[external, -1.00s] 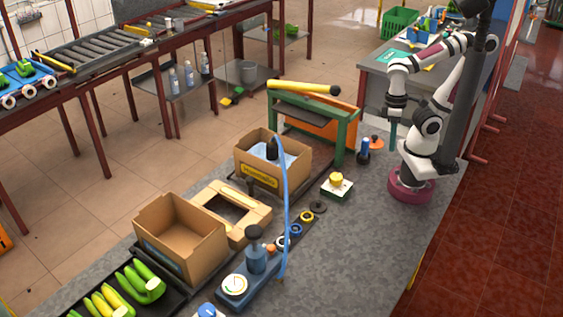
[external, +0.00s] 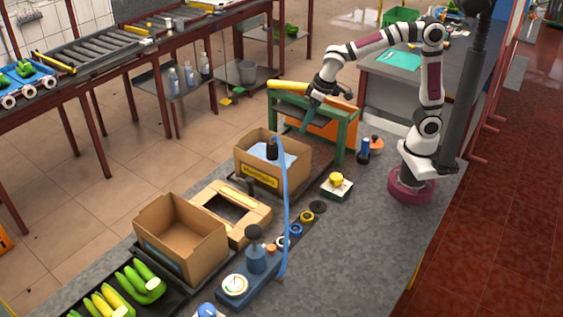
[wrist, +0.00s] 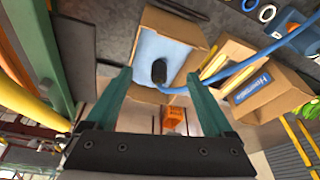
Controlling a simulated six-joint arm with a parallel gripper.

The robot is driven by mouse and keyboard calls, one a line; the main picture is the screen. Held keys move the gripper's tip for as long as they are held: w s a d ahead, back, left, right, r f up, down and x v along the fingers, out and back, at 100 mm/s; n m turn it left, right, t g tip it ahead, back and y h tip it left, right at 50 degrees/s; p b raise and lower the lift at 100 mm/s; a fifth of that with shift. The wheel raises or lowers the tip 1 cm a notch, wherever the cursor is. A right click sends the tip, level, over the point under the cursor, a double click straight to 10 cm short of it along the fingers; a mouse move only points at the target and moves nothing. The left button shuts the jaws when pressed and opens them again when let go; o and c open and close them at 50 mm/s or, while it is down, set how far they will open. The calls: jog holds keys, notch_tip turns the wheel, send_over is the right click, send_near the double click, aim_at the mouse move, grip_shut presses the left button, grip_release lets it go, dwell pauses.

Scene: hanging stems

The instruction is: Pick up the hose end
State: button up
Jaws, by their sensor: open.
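A blue hose (external: 285,205) arches up from the counter, and its black end (external: 272,149) is over the open cardboard box with a pale blue lining (external: 262,178). In the wrist view the black hose end (wrist: 159,71) shows against the lining, with the hose (wrist: 225,76) running off to the right. My gripper (external: 306,122) is over the green frame, above and to the right of the box, apart from the hose. In the wrist view my gripper's teal fingers (wrist: 159,77) are spread and empty, with the hose end seen between their tips.
The green frame (external: 353,135) with a yellow roll (external: 300,88) stands close by my gripper. A second cardboard box (external: 180,240) and a blue device with a dial (external: 236,287) are nearer the front. Bare counter (external: 350,235) lies right of the hose.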

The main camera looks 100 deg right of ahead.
send_near(275, 144)
jog(key=shift+t+h, duration=0.3)
jog(key=shift+t, duration=0.1)
jog(key=x, duration=1.2)
jog(key=shift+s+a+f, duration=0.1)
jog(key=shift+a+f, duration=0.2)
jog(key=shift+f, duration=0.15)
grip_shut()
